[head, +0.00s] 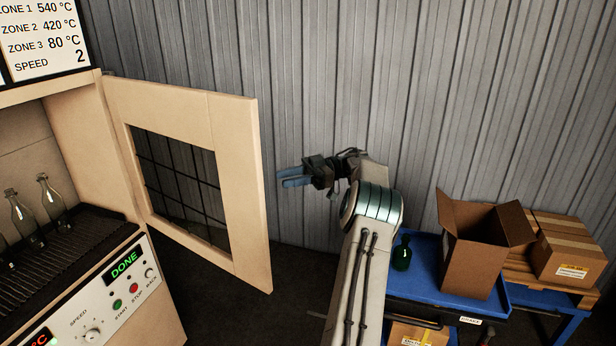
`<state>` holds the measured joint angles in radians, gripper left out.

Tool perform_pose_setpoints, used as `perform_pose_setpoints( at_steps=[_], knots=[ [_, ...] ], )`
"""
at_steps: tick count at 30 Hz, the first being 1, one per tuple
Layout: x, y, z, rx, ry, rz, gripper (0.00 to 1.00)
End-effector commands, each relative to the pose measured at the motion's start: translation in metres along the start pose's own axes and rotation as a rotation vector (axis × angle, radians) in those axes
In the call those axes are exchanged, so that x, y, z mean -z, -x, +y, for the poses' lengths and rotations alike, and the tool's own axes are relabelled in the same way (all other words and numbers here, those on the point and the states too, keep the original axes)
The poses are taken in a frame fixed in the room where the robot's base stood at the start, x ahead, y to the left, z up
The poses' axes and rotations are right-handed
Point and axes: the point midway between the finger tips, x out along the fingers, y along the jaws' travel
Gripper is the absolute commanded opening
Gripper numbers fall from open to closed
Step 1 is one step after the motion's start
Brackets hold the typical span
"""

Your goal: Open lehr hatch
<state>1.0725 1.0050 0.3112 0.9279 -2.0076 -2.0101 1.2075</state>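The lehr hatch (235,190) is a beige framed door with a dark gridded window. It stands swung wide open at the right side of the lehr (70,155), hinged on the lehr's right edge. My gripper (280,178) is to the right of the hatch's free edge, apart from it in the picture, with its blue fingers pointing left. The fingers look slightly apart with nothing seen between them. Any handle on the hatch is not visible.
Clear bottles (50,195) stand on the lehr's dark belt. The control panel (125,285) reads DONE. At right, a blue cart (425,270) bears a green bottle (402,254) and an open carton (468,262). A closed carton (567,252) sits on a pallet. A corrugated wall (330,70) stands behind.

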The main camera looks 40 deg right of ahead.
Motion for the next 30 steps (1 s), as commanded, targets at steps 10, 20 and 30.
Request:
perform_pose_setpoints(
  at_steps=[10, 20, 30],
  knots=[
    [0.001, 0.032, 0.000, 0.007, 0.001, 0.002, 0.37],
    [0.000, 0.050, 0.000, 0.004, 0.001, 0.001, 0.37],
    [0.000, 0.054, -0.001, 0.000, -0.001, 0.000, 0.37]
  ],
)
